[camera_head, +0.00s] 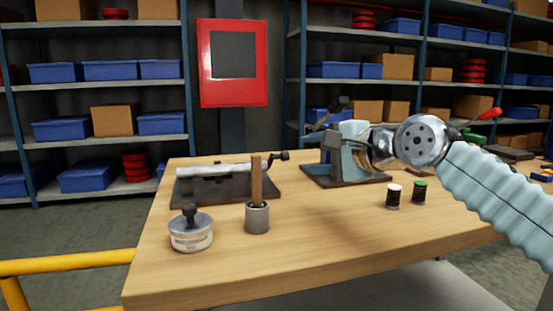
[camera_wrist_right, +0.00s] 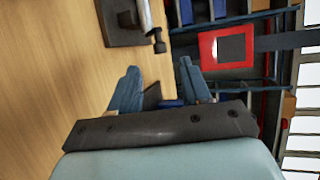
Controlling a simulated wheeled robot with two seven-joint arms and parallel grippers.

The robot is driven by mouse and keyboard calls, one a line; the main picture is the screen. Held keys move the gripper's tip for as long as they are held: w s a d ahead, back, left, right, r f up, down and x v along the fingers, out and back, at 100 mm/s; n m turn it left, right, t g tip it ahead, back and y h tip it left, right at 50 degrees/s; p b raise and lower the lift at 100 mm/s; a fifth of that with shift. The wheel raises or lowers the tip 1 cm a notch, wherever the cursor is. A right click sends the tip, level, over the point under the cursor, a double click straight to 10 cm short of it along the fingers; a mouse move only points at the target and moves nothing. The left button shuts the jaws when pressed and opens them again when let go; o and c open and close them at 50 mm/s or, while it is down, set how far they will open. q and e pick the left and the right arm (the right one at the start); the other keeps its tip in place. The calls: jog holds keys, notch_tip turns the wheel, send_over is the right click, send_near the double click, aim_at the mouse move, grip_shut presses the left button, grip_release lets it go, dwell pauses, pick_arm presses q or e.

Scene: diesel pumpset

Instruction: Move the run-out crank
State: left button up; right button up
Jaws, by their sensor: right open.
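The run-out fixture (camera_head: 228,190) stands at the back left of the table, carrying a silver shaft (camera_head: 215,169) lying level. The shaft's right end has a dark crank with a knob (camera_head: 281,156). In the wrist view the crank (camera_wrist_right: 158,40) shows beyond my fingers, with the fixture (camera_wrist_right: 122,30) at the top. My right gripper (camera_head: 322,133) reaches in from the right, to the right of the crank and clear of it. Its fingers (camera_wrist_right: 157,85) are apart, with no object seen held. My left gripper is not in view.
A round pale tin (camera_head: 191,238) and a grey cup with a wooden handle (camera_head: 257,217) stand before the fixture. A dark base plate (camera_head: 347,178) lies below my right gripper. Two small spools (camera_head: 393,197) (camera_head: 419,192) stand to the right. The front middle of the table is clear.

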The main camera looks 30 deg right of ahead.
aim_at(287, 153)
jog(key=x, duration=0.9)
jog(key=shift+w+f, duration=0.1)
jog(key=shift+w, duration=0.2)
jog(key=c, duration=0.8)
jog(key=shift+r+p, duration=0.25)
jog(key=shift+p, duration=0.15)
jog(key=g+p, duration=0.2)
jog(key=p, duration=0.1)
jog(key=w+m+g+p, duration=0.1)
jog(key=p, duration=0.3)
jog(key=w+r+g+p, duration=0.1)
jog(key=g+p, duration=0.1)
jog(key=p, duration=0.1)
jog(key=shift+d+r+m+g, duration=0.1)
jog(key=shift+d+m+g, duration=0.15)
jog(key=shift+m+g, duration=0.05)
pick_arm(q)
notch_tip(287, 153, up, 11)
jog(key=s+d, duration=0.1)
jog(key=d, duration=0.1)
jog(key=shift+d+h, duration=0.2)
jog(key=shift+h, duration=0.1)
pick_arm(e)
jog(key=shift+w+d+m+g+y, duration=0.15)
jog(key=shift+w+g+y, duration=0.1)
jog(key=shift+g, duration=0.5)
jog(key=shift+w+m+g+y, duration=0.15)
jog(key=shift+w+g, duration=0.1)
jog(key=shift+g, duration=0.5)
jog(key=shift+c, duration=0.2)
